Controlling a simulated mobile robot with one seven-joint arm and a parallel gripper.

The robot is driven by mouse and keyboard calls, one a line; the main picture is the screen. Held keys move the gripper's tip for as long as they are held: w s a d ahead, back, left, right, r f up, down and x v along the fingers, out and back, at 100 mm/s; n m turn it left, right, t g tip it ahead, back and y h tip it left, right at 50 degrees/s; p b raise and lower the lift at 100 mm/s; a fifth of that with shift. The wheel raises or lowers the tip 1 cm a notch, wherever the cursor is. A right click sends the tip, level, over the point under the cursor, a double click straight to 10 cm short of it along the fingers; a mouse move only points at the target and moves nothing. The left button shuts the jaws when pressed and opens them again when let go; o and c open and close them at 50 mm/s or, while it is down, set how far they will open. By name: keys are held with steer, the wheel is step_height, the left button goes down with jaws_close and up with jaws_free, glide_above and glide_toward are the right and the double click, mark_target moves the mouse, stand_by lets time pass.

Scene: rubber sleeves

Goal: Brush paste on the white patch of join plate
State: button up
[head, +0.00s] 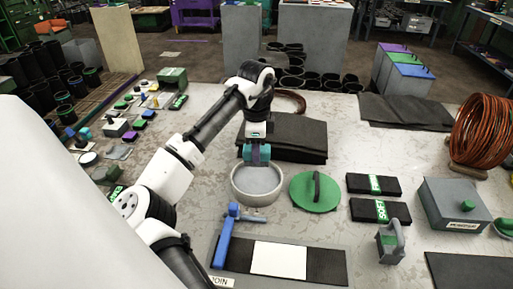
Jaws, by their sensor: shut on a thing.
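The join plate (327,267) is a dark strip at the bottom middle, with a white patch (279,259) across its centre and a "JOIN" label at its left end. A round grey pot (257,187) with grey contents stands behind it. A green round lid (316,192) with a dark handle lies to the right of the pot.
A blue tool (226,236) lies at the plate's left end, in front of the pot. Dark sheets (290,135) lie behind the pot. Black "SOFT" blocks (380,211), a grey handled block (391,241) and a grey box (455,205) stand to the right.

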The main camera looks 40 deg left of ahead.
stand_by(0.3)
step_height(320, 180, down, 2)
steer(key=shift+f+b, duration=0.1)
steer(key=shift+b, duration=0.95)
steer(key=shift+s, duration=0.15)
